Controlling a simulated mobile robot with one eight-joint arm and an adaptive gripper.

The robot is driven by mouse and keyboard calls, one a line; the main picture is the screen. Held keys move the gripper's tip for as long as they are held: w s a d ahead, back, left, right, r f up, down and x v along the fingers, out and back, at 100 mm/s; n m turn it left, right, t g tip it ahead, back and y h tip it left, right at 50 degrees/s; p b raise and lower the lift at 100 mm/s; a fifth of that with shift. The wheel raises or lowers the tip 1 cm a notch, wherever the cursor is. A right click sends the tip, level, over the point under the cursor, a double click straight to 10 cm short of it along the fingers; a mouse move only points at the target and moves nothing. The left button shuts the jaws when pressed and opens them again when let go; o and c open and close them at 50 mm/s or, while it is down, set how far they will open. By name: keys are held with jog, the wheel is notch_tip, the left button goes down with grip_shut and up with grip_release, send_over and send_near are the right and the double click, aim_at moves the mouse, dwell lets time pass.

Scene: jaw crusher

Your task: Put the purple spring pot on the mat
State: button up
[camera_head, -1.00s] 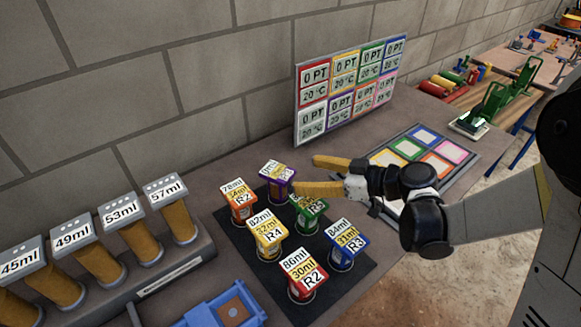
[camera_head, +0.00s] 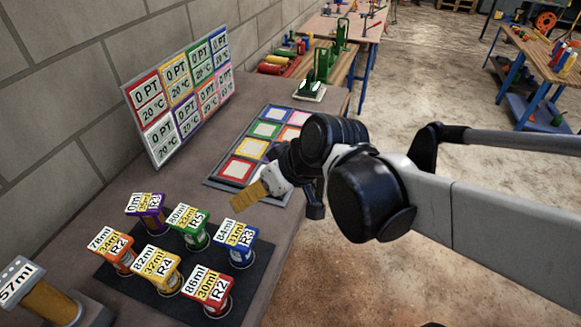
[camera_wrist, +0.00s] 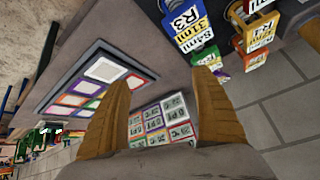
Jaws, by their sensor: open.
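The purple spring pot (camera_head: 150,217) stands upright at the back corner of the black mat (camera_head: 262,272) in the head view. Its label is white and yellow. I cannot tell if its whole base is on the mat. My gripper (camera_head: 246,196) is to the right of the purple pot, above the bench and apart from it. In the wrist view my gripper (camera_wrist: 160,80) has its two tan fingers spread, with nothing held between them.
A green pot (camera_head: 192,237), a blue pot (camera_head: 240,255) and several other labelled pots stand on the mat. A grey tray with coloured squares (camera_head: 213,182) lies beside my gripper. A sign board (camera_head: 160,120) leans near the wall. The bench edge drops to the floor at right.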

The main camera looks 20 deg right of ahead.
jog(key=s+d+r+m+t+h, duration=0.1)
jog(key=s+d+m+h, duration=0.3)
jog(key=d, duration=0.5)
jog(key=s, duration=0.2)
jog(key=shift+s, duration=0.4)
